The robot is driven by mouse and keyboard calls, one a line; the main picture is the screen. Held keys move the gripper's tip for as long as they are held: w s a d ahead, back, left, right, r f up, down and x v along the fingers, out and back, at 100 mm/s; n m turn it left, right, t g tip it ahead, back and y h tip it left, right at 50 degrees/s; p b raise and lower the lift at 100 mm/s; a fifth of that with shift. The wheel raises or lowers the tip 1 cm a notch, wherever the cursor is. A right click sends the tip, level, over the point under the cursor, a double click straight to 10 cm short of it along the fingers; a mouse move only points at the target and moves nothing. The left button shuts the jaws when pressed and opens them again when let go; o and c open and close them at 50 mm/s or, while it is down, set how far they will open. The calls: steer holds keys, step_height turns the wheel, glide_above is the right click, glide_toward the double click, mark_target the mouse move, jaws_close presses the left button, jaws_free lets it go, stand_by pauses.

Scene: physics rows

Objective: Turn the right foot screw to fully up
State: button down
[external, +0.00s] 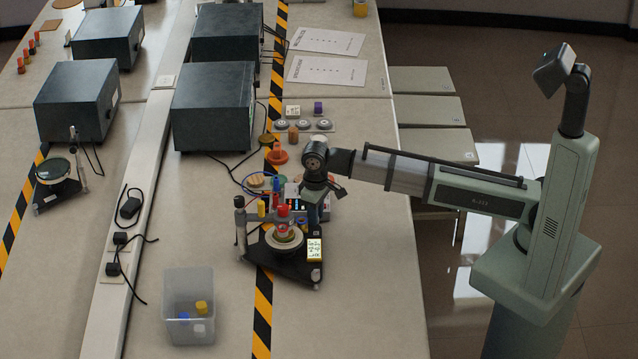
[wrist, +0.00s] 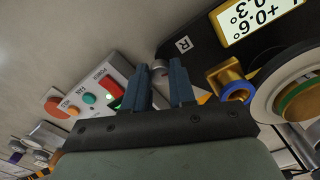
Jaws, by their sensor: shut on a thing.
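The levelling stand is a black three-cornered plate (external: 283,266) on the bench, with a round pale stage on top. Its lit display (external: 314,249) also shows in the wrist view (wrist: 262,15), upside down, with +0.6° and 0.3° readable. In the wrist view a letter R marks the plate's corner. Beside it, the right foot screw (wrist: 160,68) shows as a small grey knob between my fingertips. My gripper (wrist: 160,88) is shut on it, one blue finger on each side. In the external view my gripper (external: 316,212) points down at the stand's back right; the fingers hide most of the screw.
A power box (wrist: 100,85) with a red switch and coloured buttons stands close beside my fingers. A brass-and-blue part (wrist: 232,82) sits near them on the stand. A clear bin (external: 189,305) holds small pieces at the front left. The bench to the stand's right is clear.

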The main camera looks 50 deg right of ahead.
steer(key=n, duration=0.4)
steer(key=shift+n, duration=0.3)
steer(key=n, duration=0.3)
steer(key=shift+n, duration=0.3)
steer(key=n, duration=0.4)
steer(key=shift+w, duration=0.1)
steer(key=n, duration=0.4)
steer(key=shift+n, duration=0.3)
steer(key=c, duration=0.9)
jaws_free()
steer(key=shift+r, duration=0.1)
step_height(320, 180, up, 14)
steer(key=shift+f, duration=0.15)
